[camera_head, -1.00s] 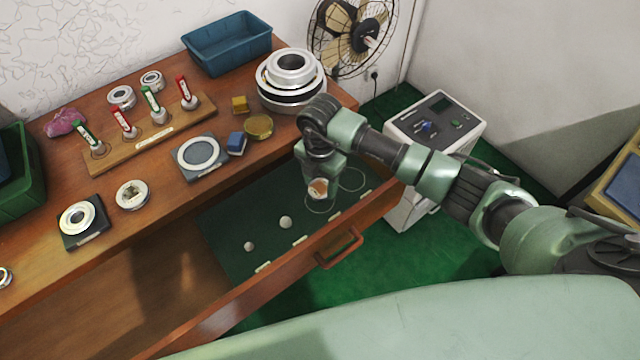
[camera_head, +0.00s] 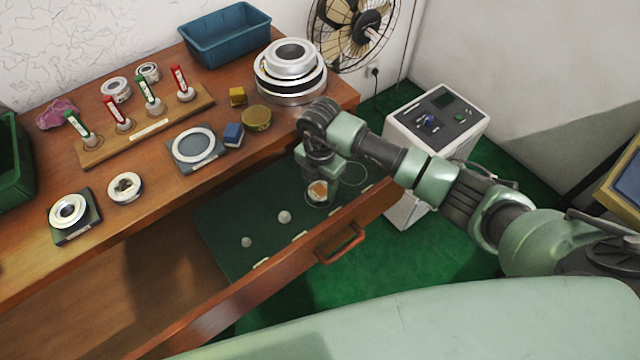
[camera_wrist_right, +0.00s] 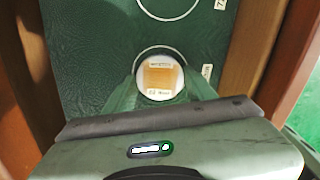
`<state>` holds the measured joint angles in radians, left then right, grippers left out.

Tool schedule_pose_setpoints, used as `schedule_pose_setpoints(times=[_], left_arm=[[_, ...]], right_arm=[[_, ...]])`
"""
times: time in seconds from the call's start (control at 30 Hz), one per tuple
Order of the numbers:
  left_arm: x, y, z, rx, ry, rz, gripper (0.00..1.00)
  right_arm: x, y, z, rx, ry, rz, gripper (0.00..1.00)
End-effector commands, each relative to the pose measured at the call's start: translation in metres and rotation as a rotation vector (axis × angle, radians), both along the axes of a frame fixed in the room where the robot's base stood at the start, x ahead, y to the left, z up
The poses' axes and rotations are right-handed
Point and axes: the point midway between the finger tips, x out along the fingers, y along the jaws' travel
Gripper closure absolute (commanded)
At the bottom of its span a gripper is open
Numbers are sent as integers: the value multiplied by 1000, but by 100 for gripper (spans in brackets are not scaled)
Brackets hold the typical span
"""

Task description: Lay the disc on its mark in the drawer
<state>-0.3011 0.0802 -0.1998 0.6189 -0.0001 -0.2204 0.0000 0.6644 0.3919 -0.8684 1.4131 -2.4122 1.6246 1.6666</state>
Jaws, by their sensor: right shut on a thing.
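The disc (camera_head: 318,190) is white with an orange-brown label on top. It also shows in the right wrist view (camera_wrist_right: 160,77). My right gripper (camera_head: 319,181) points down into the open drawer (camera_head: 240,294) and is shut on the disc. The disc is over a white ring mark (camera_wrist_right: 145,52) on the green drawer floor, and covers much of it. I cannot tell whether the disc touches the floor. Another ring mark (camera_wrist_right: 168,14) lies beside it, empty. My left gripper is not in view.
Two small pale knobs (camera_head: 284,217) (camera_head: 246,242) stand in the drawer. The drawer front with its handle (camera_head: 340,243) is close to the gripper. The bench above holds stacked bearing rings (camera_head: 290,72), a blue bin (camera_head: 226,37) and a pen rack (camera_head: 150,127).

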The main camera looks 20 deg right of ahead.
Motion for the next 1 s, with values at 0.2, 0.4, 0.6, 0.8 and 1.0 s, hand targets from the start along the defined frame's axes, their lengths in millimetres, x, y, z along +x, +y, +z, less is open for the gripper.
schedule_pose_setpoints(times=[0.2,0.4,0.6,0.8,1.0], left_arm=[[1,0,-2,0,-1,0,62],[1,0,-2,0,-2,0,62],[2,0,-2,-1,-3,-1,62],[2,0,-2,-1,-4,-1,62],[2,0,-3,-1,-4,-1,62]], right_arm=[[1,0,-2,0,-1,0,93],[0,0,-3,1,-1,0,19],[0,0,-4,0,0,0,19],[1,0,3,1,-1,0,19],[2,0,36,1,-4,0,19]])
